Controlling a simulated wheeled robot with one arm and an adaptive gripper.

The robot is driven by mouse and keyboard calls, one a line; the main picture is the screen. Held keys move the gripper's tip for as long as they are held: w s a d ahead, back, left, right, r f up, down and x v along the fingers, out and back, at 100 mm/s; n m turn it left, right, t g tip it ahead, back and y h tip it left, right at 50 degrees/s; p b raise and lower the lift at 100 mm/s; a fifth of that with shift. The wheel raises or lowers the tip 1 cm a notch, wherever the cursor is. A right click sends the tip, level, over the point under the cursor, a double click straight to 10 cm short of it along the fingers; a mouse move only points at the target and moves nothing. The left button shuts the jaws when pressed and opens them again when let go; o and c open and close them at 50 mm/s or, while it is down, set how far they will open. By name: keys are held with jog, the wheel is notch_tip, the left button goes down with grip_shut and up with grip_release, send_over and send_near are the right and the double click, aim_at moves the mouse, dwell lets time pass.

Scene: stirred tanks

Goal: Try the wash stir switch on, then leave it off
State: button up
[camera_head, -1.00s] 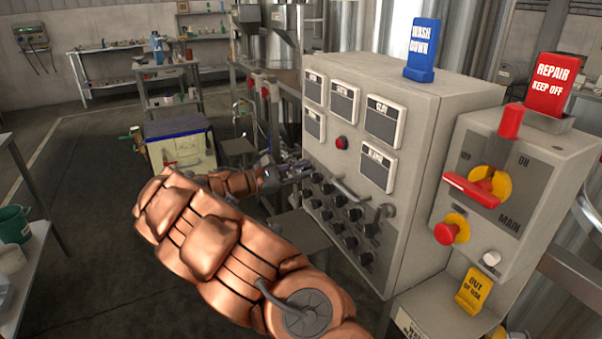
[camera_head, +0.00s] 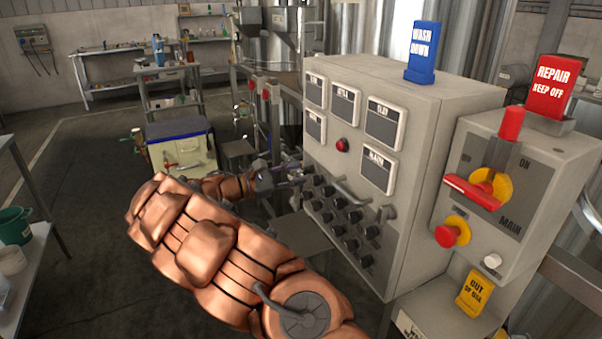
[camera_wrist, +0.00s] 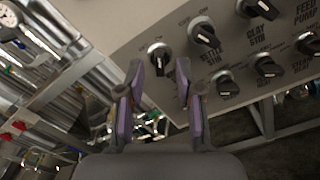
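The control panel (camera_head: 345,185) has several black rotary knobs in its lower part. In the wrist view, one black knob (camera_wrist: 160,52) with a pale pointer mark lies just ahead of and between my fingertips. Its label is mostly hidden behind the right finger, so I cannot read whether it is the wash stir switch. My gripper (camera_wrist: 160,76) has its two purple-grey fingers apart, with nothing visibly held. Whether they touch the knob is unclear. In the head view, my gripper (camera_head: 291,176) is at the panel's left edge, beside the knobs.
The red main switch (camera_head: 472,192) and red push button (camera_head: 447,236) are on the box at right.

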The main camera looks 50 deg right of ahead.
jog(key=v, duration=1)
dwell(0.4)
